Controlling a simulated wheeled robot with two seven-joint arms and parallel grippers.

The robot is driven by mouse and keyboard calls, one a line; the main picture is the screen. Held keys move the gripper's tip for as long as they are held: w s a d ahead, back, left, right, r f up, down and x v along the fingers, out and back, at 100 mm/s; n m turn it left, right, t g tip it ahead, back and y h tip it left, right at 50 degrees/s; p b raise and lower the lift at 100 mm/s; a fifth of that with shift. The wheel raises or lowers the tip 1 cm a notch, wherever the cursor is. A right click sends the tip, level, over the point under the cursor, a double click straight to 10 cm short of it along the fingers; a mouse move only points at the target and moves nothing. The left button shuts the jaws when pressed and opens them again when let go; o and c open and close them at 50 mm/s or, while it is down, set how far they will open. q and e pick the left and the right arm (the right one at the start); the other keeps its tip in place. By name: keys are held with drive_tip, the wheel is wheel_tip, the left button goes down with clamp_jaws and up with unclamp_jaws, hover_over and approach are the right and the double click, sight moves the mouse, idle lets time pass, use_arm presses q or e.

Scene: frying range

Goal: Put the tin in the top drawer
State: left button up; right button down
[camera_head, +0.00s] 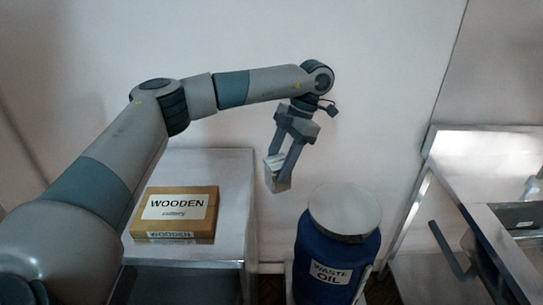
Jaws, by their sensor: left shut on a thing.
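My left gripper (278,172) is in the air at the middle of the view, pointing down. It is shut on a small pale grey metallic thing, which looks like the tin (274,161). The fingers hide part of it. It is held between the cabinet (230,185) on the left and the blue drum, above the floor. A dark recessed area (190,285) shows at the cabinet's front, low in the view. I cannot tell for sure whether it is the open top drawer. My right gripper is not in view.
A wooden cutlery box (178,213) sits on the cabinet top. A blue waste oil drum (335,245) with a pale lid (345,208) stands right of the cabinet. A metal counter (470,160) with a dark bar (447,249) is at the right. The wall is behind.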

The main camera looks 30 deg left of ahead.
sight(291, 185)
use_arm(q)
drive_tip(key=s+d+f+m+t+h, duration=0.1)
drive_tip(key=s+d+m+t, duration=0.3)
drive_tip(key=m, duration=1)
drive_tip(key=s+d+f+m+t+h, duration=0.1)
drive_tip(key=s+d+m+t, duration=0.3)
drive_tip(key=m, duration=1.1)
drive_tip(key=shift+d+f+h, duration=0.3)
drive_tip(key=shift+d+f, duration=0.05)
drive_tip(key=shift+d, duration=0.35)
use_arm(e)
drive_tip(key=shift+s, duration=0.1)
